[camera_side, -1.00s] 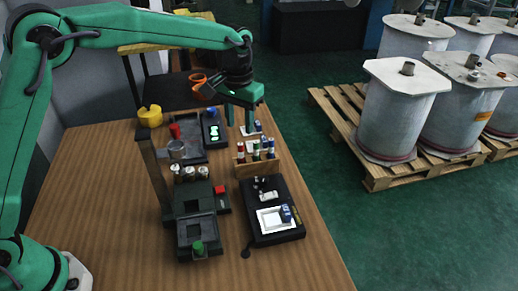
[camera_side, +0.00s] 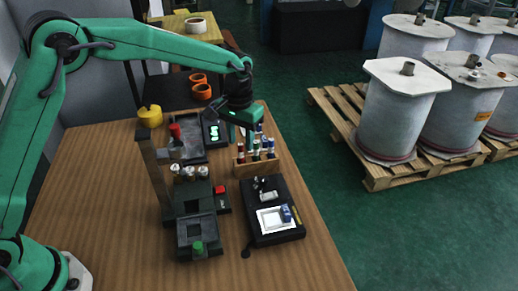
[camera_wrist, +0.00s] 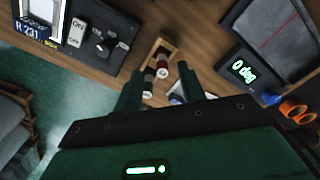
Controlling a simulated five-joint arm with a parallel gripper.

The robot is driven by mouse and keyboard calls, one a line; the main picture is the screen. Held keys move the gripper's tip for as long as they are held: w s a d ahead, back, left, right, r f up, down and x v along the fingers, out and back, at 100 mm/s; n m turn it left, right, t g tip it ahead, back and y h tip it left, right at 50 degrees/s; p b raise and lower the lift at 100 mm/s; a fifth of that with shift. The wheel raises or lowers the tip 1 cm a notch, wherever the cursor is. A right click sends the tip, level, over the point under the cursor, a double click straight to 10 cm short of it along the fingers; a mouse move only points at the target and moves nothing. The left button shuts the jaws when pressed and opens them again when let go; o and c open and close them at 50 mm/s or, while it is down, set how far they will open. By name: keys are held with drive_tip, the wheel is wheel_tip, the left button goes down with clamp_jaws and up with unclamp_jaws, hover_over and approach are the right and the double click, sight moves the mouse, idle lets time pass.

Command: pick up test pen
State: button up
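The test pens stand upright in a small wooden rack (camera_side: 246,171) near the table's right edge. In the wrist view the red pen (camera_wrist: 162,66) and a dark green pen (camera_wrist: 148,84) rise from the rack. A blue-and-white item (camera_wrist: 175,99) is partly hidden by my gripper. I cannot tell which one is the task's pen. My gripper (camera_wrist: 160,88) is open, its two green fingers apart around the view of the pens. In the side view my gripper (camera_side: 242,130) hangs just above and behind the rack.
A black switch box (camera_side: 268,232) with a white frame stands in front of the rack. A dark stand (camera_side: 152,180) with small bottles (camera_side: 190,172) is to its left. A display unit (camera_side: 214,133) reading "0 deg" and a grey tray lie behind. Bare wood is at front left.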

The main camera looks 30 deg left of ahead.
sight(240, 145)
drive_tip(key=shift+a+f, duration=0.1)
drive_tip(key=shift+f, duration=2.35)
clamp_jaws()
